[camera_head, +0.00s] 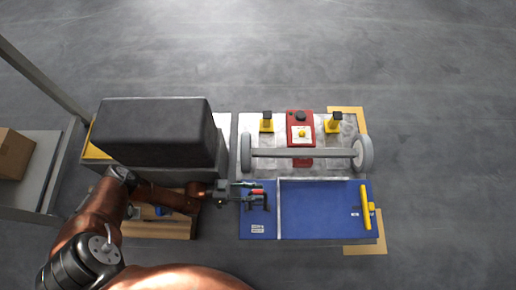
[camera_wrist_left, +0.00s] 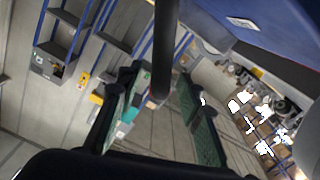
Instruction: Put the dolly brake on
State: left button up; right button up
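A blue panel (camera_head: 318,212) lies at the front of the metal platform in the head view. A black handle (camera_head: 267,201) stands at its left end, with a small red piece (camera_head: 257,191) beside it. A yellow lever (camera_head: 366,207) lies at its right end. I cannot tell which part is the brake. My left gripper (camera_head: 249,190) is at the panel's left end by the black handle. In the left wrist view, its two fingers (camera_wrist_left: 158,120) are apart. A dark bar (camera_wrist_left: 163,45) reaches down between them; contact cannot be told. My right gripper is out of view.
The silver platform (camera_head: 345,125) carries a red unit (camera_head: 300,132), two yellow posts and a wheeled axle (camera_head: 305,153). A large dark box (camera_head: 160,132) stands left of it, close to my arm. A cardboard box (camera_head: 14,153) sits far left. Floor right is clear.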

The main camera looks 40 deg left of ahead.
pick_arm(q)
jog(key=shift+w+d, duration=0.15)
jog(key=shift+d, duration=0.05)
jog(key=shift+c, duration=0.7)
grip_shut()
